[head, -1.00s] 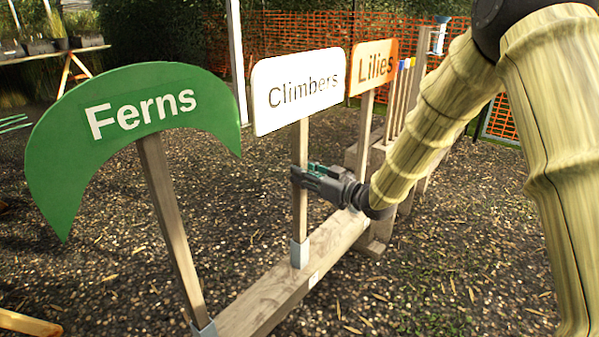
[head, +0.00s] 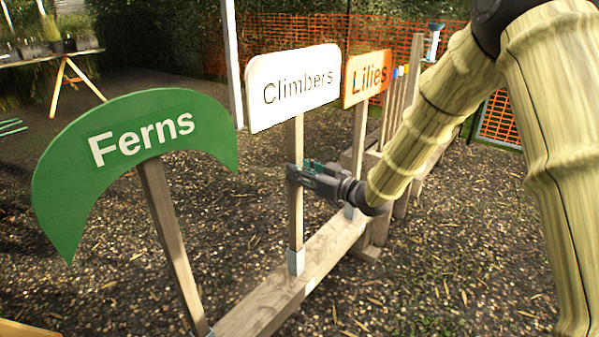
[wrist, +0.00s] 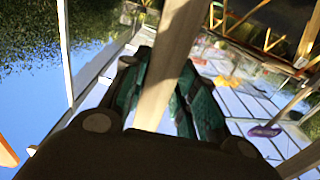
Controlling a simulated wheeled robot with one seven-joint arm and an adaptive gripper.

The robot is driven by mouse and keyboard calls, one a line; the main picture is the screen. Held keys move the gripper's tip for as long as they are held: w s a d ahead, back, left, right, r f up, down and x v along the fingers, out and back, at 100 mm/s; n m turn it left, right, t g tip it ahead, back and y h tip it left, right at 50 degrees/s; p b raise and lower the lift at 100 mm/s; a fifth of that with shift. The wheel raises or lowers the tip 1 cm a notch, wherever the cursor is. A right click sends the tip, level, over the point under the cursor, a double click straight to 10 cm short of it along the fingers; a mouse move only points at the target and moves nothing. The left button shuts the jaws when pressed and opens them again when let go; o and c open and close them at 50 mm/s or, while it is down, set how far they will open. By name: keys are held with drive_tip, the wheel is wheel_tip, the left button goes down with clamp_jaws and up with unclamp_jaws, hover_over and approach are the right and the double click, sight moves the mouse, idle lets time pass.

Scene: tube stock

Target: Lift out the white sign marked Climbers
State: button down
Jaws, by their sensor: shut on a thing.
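The white Climbers sign (head: 292,87) stands about upright on a wooden post (head: 296,222) in the head view. My gripper (head: 294,175) is shut on this post, between the board and the rail. In the wrist view the post (wrist: 167,70) runs between the green-padded fingers (wrist: 158,98). The post's lower end meets a grey socket (head: 296,263) on the long wooden rail (head: 262,308). I cannot tell how deep it sits there. The board's lettering is out of the wrist view.
The green Ferns sign (head: 135,150) stands at the near left on a leaning post. The orange Lilies sign (head: 367,78) stands close behind at the right, with upright wooden stakes beyond it. Gravel ground lies open on both sides of the rail.

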sight(300, 144)
drive_tip(key=shift+r+p, duration=3.1)
drive_tip(key=shift+r, duration=1)
drive_tip(key=shift+f, duration=0.1)
